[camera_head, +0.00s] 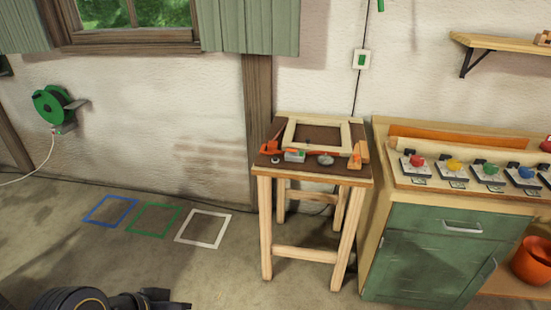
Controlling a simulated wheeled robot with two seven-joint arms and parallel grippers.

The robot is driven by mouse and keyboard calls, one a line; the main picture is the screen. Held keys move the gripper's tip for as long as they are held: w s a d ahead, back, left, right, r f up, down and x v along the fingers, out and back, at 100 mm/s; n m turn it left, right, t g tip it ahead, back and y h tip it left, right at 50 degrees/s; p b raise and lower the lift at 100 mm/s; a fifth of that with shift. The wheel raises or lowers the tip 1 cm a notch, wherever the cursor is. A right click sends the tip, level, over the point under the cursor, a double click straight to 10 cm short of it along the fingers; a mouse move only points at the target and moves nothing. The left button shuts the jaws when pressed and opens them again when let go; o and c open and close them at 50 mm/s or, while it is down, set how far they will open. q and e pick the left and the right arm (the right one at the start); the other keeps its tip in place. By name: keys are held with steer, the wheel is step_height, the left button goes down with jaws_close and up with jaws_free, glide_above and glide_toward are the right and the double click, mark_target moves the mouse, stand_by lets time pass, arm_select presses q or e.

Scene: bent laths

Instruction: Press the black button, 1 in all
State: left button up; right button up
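A row of buttons on pale bases stands on the wooden top of a green cabinet (430,262) at the right. I see a red button (417,160), a yellow button (454,164), a green button (490,169) and a blue button (526,172). The row runs on to the right edge of the picture, where it is cut off. I cannot make out a black button. My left gripper (158,301) shows only as dark parts at the bottom left, far from the buttons. Its fingers are not clear. My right gripper is out of view.
A small wooden table (315,177) with a wooden frame (318,134) and tools stands left of the cabinet. Blue, green and white squares mark the floor. An orange pot (533,262) stands at the right. A shelf (500,44) hangs above. The floor at the left is clear.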

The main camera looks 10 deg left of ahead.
arm_select(q)
jaws_close()
stand_by(1.5)
